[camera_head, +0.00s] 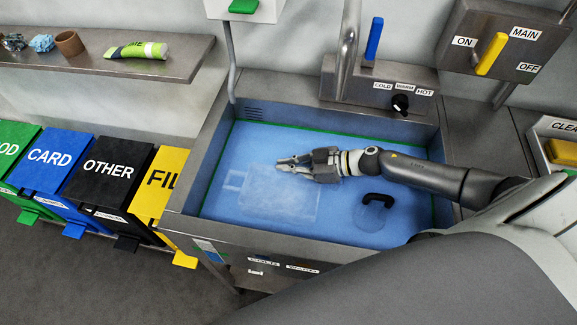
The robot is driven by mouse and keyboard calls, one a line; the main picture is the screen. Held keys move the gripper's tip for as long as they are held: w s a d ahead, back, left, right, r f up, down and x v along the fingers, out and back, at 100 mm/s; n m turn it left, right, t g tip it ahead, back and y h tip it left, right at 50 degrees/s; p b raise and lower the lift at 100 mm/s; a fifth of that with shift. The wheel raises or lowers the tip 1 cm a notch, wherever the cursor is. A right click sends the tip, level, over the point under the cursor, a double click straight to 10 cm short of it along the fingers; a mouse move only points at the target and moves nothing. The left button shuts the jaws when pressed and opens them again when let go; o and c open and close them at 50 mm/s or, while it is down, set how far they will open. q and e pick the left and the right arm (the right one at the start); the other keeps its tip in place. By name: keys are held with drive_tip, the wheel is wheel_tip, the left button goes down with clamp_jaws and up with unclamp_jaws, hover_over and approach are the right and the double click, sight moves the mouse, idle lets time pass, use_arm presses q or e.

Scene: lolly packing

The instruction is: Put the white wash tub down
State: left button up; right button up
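The white wash tub (275,203) shows as a pale, see-through rectangular shape with a loop at its left end. It is in the blue basin (335,135), left of the middle. My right gripper (281,165) reaches in from the right, its fingers pointing left over the tub's far edge. The fingers look close together; I cannot tell whether they are shut on the tub's edge or only above it. I cannot tell whether the tub rests on the basin floor. My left gripper is not in view.
A clear round vessel with a black handle (375,199) is right of the tub. The tap controls (390,90) and a switch box with a yellow lever (491,54) stand behind the basin. Labelled bins (108,168) and a shelf with small items (100,62) are at the left.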

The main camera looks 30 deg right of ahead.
drive_tip(key=o, duration=0.4)
drive_tip(key=shift+r, duration=0.2)
drive_tip(key=shift+s+d, duration=0.2)
drive_tip(key=shift+d, duration=0.1)
drive_tip(key=v, duration=1.1)
drive_tip(key=shift+b, duration=0.3)
drive_tip(key=shift+s, duration=0.1)
